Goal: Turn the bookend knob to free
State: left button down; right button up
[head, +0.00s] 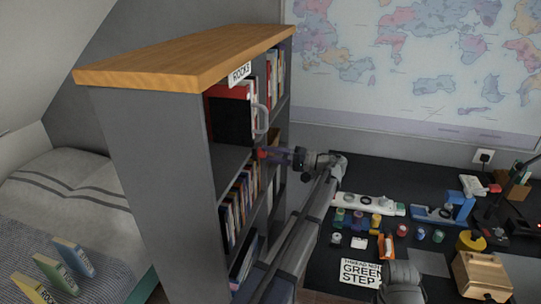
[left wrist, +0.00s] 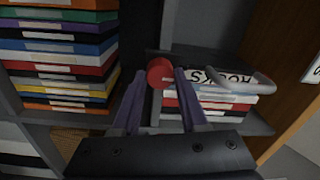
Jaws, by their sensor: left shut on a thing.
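The red knob (head: 261,153) is at the front of a shelf in the grey bookcase. In the left wrist view the red knob (left wrist: 159,73) sits between the fingertips of my left gripper (left wrist: 160,78). My left gripper (head: 268,154) reaches in from the right side of the bookcase and is shut on the knob. A dark upright panel (head: 230,120), perhaps the bookend, stands on the shelf above the knob. How the knob joins the bookend is hidden. My right gripper's fingers do not show.
A pale curved handle (head: 262,122) juts from the shelf near my left gripper; it also shows in the left wrist view (left wrist: 240,82). Books fill the lower shelf (head: 240,200). The dark desk (head: 420,175) holds spools, tools and a wooden box (head: 482,276).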

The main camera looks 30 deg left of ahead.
pick_arm(q)
jog(key=shift+c, duration=2.2)
grip_release()
jog(key=v, duration=0.8)
jog(key=shift+a, duration=0.1)
jog(key=s+d+f+m+t+h+p, duration=0.1)
jog(key=s+d+f+m+h+p, duration=0.1)
jog(key=s+d+f+h, duration=0.3)
jog(key=s+d+f+m+t+h+p, duration=0.1)
jog(key=s+d+f+m+h+p, duration=0.2)
jog(key=s+d, duration=1)
jog(key=s+d+f+m+t+h+p, duration=0.2)
jog(key=s+d+f+m+h, duration=0.2)
jog(key=s+d+f+h, duration=0.3)
jog(key=s+d+h, duration=0.1)
jog(key=s+d, duration=0.2)
jog(key=s, duration=0.1)
jog(key=shift+s+h, duration=0.15)
jog(key=shift+h, duration=0.15)
